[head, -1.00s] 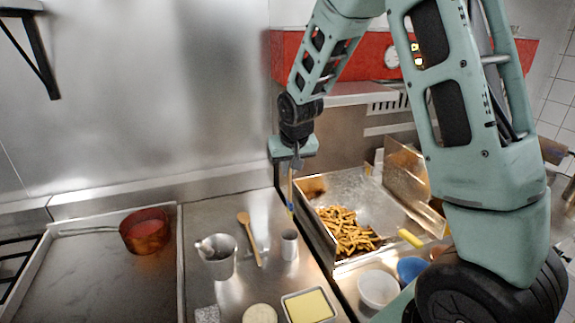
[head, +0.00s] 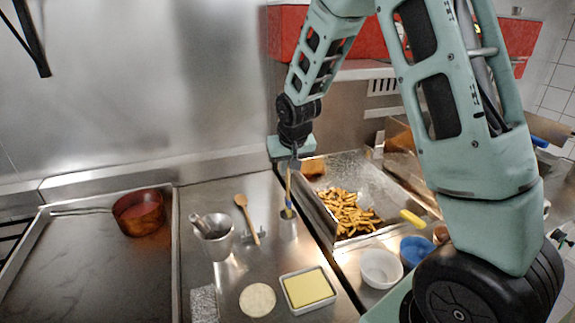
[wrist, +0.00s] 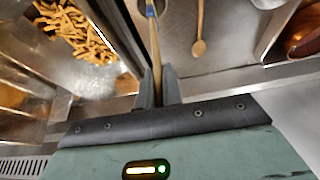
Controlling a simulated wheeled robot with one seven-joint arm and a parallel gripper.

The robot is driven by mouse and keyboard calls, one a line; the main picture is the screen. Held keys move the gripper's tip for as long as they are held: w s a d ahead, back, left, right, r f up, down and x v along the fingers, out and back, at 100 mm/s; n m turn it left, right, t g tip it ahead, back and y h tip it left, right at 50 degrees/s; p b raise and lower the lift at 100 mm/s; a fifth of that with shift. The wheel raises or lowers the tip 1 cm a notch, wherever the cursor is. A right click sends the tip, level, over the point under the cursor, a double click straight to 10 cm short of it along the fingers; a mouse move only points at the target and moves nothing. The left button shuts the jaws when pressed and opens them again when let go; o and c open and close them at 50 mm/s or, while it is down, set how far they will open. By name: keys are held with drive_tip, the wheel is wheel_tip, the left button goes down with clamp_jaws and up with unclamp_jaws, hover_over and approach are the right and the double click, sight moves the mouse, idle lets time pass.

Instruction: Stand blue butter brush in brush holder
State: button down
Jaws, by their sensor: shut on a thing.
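The butter brush (head: 288,190) has a thin wooden handle and a blue band near its lower end. My gripper (head: 292,164) is shut on the upper handle and holds the brush nearly upright, blue end down. The brush holder (head: 288,230) is a narrow metal cup on the steel counter, directly below. The brush's lower end is at the cup's mouth; how far inside it is, I cannot tell. In the wrist view the handle (wrist: 155,50) runs from between my fingers (wrist: 158,88) to the blue part at the top edge, by the cup's dark opening.
A butter tray (head: 307,290) and a pale round item (head: 257,300) are in front. The fryer with fries (head: 350,212) is close on the right.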

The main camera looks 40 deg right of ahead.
sight(287, 181)
drive_tip(key=shift+f+b, duration=1.7)
drive_tip(key=shift+f, duration=0.8)
drive_tip(key=c, duration=1.5)
unclamp_jaws()
drive_tip(key=shift+r, duration=0.1)
drive_tip(key=b+v, duration=0.3)
drive_tip(key=v, duration=1.4)
drive_tip(key=shift+a+r, duration=0.1)
drive_tip(key=shift+r, duration=0.1)
drive_tip(key=shift+a, duration=0.1)
